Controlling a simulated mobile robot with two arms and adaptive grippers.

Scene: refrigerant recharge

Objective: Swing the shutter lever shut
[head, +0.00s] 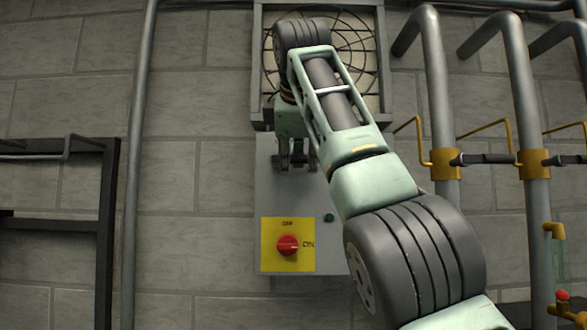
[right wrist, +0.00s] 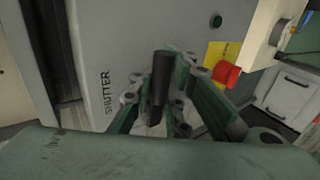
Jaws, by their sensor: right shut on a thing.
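The shutter lever (right wrist: 160,80) shows in the right wrist view as a dark upright grip beside the word SHUTTER on the grey control panel (right wrist: 122,40). My right gripper (right wrist: 163,98) is shut on the lever, with its green fingers on both sides of it. In the head view my right gripper (head: 297,163) is at the upper part of the grey panel (head: 285,200), and the lever is hidden behind it. The caged fan opening (head: 355,50) is above the panel, partly covered by my right arm. My left gripper is not in view.
A red rotary switch (head: 287,245) on a yellow plate and a small green button (head: 328,217) sit lower on the panel. Grey pipes with yellow valve fittings (head: 445,165) stand to the right. A thin conduit (head: 138,150) and a dark frame (head: 105,215) are at the left.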

